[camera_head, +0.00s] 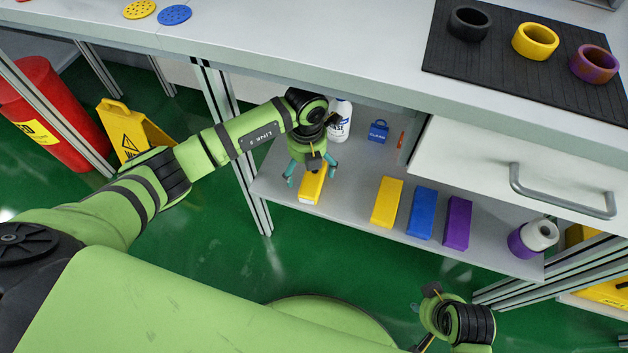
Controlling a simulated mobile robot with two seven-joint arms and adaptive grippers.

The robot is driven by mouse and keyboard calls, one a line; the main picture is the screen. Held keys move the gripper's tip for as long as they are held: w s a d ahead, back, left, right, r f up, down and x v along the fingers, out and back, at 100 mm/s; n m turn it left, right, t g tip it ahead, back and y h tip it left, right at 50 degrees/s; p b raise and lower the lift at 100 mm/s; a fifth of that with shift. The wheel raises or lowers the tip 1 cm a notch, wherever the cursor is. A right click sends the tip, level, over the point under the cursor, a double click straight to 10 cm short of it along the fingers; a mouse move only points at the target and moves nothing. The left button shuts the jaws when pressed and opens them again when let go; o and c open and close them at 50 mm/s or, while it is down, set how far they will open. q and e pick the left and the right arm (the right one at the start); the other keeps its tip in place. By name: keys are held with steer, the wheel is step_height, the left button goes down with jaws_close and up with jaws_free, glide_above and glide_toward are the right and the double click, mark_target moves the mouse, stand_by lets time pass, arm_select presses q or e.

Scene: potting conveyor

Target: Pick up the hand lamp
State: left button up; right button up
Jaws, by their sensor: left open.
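My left gripper (311,172) is open over the lower shelf, its teal fingertips spread on either side of a yellow block-like object (313,187) with a pale near end. The object lies near the shelf's front edge, its far part hidden by the gripper. I cannot tell contact or whether this object is the hand lamp; nothing else is clearly recognisable as one. My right gripper (424,300) is low at the bottom right, away from the shelf; its jaws are not clear.
Yellow (387,202), blue (421,213) and purple (457,223) blocks stand right on the shelf (352,203). A white bottle (340,121) and blue tag (378,131) are behind. The worktop (330,60) overhangs; a drawer (470,160) is right.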

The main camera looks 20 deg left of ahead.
mark_target(308, 180)
arm_select(q)
steer(key=f, duration=0.1)
steer(key=f+b, duration=0.1)
steer(key=f, duration=0.2)
steer(key=shift+s+f, duration=0.25)
steer(key=shift+f, duration=0.45)
steer(key=c, duration=1.3)
arm_select(e)
steer(key=v, duration=0.4)
steer(key=shift+w+r, duration=0.1)
steer(key=shift+w, duration=0.25)
